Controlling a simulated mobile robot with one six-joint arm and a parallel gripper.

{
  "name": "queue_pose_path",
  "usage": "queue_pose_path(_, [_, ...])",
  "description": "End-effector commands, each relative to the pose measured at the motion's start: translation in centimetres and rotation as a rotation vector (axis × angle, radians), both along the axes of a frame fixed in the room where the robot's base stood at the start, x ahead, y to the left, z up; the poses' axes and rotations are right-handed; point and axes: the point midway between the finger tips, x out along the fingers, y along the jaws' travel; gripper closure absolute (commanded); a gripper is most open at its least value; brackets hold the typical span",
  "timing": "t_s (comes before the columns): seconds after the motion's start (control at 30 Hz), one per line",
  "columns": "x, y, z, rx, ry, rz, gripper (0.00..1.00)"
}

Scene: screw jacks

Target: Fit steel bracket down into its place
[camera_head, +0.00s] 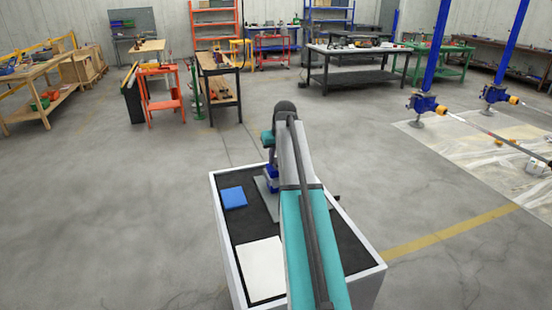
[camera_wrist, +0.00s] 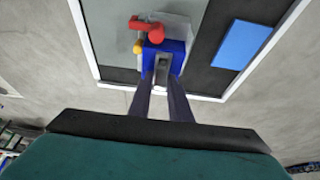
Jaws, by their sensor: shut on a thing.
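My gripper (camera_wrist: 161,82) is over the bench top in the wrist view, its two dark fingers shut on a small grey piece, which I take to be the steel bracket (camera_wrist: 161,62). The bracket lies against a blue block (camera_wrist: 177,50) in the picture; whether it touches or is seated in it I cannot tell. A red cylindrical part (camera_wrist: 148,28) and a small yellow part (camera_wrist: 138,47) are beside the block. In the head view the blue block (camera_head: 271,171) shows partly behind my arm, and the bracket and fingertips are hidden.
The block is on a grey plate (camera_head: 263,190) on a dark-topped bench with a white rim (camera_head: 221,226). A flat blue tile (camera_head: 234,197) and a white sheet (camera_head: 262,268) lie on the bench. Blue screw jacks (camera_head: 423,103) stand far right.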

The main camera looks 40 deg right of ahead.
Motion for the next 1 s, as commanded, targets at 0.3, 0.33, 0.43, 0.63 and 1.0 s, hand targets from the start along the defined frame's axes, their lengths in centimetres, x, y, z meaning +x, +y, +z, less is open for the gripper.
queue_pose_path(0.3, [0.0, 0.0, -0.1, 0.001, 0.002, 0.000, 0.60])
queue_pose_path(0.33, [0.0, 0.0, -0.1, 0.001, 0.002, 0.000, 0.60])
queue_pose_path(0.43, [0.0, 0.0, -0.1, 0.001, 0.002, 0.000, 0.60])
queue_pose_path(0.63, [-0.1, 0.0, 0.0, 0.001, 0.002, 0.000, 0.60])
queue_pose_path(1.0, [-1.0, 0.3, 2.2, 0.000, 0.000, 0.000, 0.60])
